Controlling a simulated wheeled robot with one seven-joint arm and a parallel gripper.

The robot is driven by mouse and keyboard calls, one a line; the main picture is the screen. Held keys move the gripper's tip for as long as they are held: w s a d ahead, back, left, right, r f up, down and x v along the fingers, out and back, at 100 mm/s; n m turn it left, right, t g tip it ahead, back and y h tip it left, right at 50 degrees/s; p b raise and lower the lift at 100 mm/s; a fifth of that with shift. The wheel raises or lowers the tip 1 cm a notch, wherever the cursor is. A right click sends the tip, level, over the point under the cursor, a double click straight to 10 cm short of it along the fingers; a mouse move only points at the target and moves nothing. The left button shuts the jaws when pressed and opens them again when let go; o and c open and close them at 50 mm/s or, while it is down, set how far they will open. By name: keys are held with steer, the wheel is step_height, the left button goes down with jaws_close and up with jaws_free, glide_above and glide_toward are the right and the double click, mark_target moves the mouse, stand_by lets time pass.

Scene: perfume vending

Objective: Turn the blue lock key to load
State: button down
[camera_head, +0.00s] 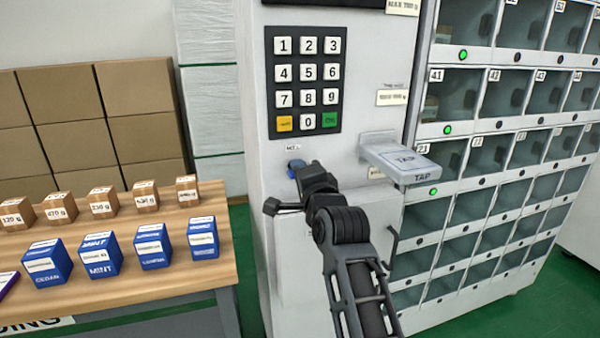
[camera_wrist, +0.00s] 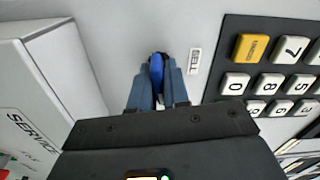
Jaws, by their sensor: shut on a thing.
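The blue lock key (camera_wrist: 157,69) sits on the white front panel of the vending machine, beside a small label. In the wrist view it stands between the two fingers of my gripper (camera_wrist: 159,76), which are shut on it. In the head view the key (camera_head: 295,164) shows as a small blue piece below the keypad, and my gripper (camera_head: 299,171) reaches up to it from below. The fingers hide part of the key, and I cannot tell its turn angle exactly.
The keypad (camera_head: 306,83) is just above the key. A TAP reader (camera_head: 400,163) juts out to the right. A SERVICE panel (camera_wrist: 60,100) stands left in the wrist view. A wooden table (camera_head: 120,265) with blue and brown boxes is at left; glass-fronted lockers (camera_head: 480,150) are at right.

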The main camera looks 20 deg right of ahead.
steer(key=shift+f+m, duration=0.1)
steer(key=shift+m, duration=0.9)
steer(key=shift+d, duration=0.1)
steer(key=c, duration=1.2)
jaws_free()
steer(key=s, duration=0.7)
steer(key=shift+s, duration=0.4)
